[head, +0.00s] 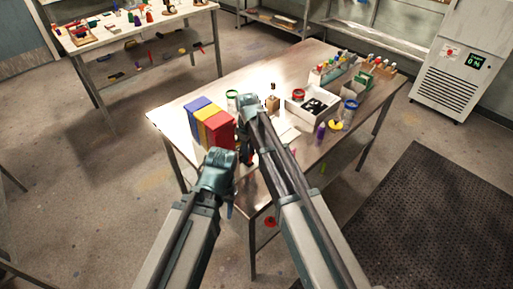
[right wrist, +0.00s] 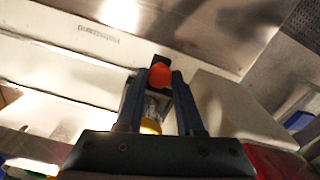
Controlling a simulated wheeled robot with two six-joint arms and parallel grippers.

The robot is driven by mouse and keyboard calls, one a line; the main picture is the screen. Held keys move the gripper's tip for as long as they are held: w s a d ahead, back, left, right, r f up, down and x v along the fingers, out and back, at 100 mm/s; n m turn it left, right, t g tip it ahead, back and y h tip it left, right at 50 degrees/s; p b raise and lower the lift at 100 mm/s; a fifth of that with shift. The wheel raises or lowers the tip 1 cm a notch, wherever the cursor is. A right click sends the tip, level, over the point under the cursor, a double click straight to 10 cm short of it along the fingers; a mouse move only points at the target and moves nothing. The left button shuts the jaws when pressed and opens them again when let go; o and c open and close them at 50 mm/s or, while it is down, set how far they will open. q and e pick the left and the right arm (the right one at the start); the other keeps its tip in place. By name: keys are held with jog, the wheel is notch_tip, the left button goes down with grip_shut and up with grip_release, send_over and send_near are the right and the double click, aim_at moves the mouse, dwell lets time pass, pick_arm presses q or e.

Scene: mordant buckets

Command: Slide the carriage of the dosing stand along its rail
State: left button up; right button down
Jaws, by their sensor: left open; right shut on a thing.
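In the right wrist view, my right gripper (right wrist: 156,88) is shut on a small part between its fingers. I take this to be the carriage, with an orange-red round knob (right wrist: 160,75) and a dark block (right wrist: 160,61) at the fingertips. A clear piece and a yellow piece (right wrist: 150,126) show between the fingers. A pale bar with printed marks (right wrist: 98,35), perhaps the rail, runs behind. In the head view, my right gripper (head: 246,158) points down at the table; its arm hides most of the stand. My left gripper (head: 231,205) is open and empty near the front edge.
Blue, yellow and red blocks (head: 209,122) stand left of my right gripper on the metal table (head: 170,118).

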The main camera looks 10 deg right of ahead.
jog(key=shift+s+a, duration=0.25)
jog(key=c, duration=0.5)
grip_release()
jog(key=shift+a, duration=0.15)
jog(key=shift+c, duration=0.2)
jog(key=shift+r, duration=0.1)
jog(key=shift+r+p, duration=0.85)
jog(key=shift+p, duration=0.1)
notch_tip(320, 180, up, 12)
jog(key=p, duration=1.2)
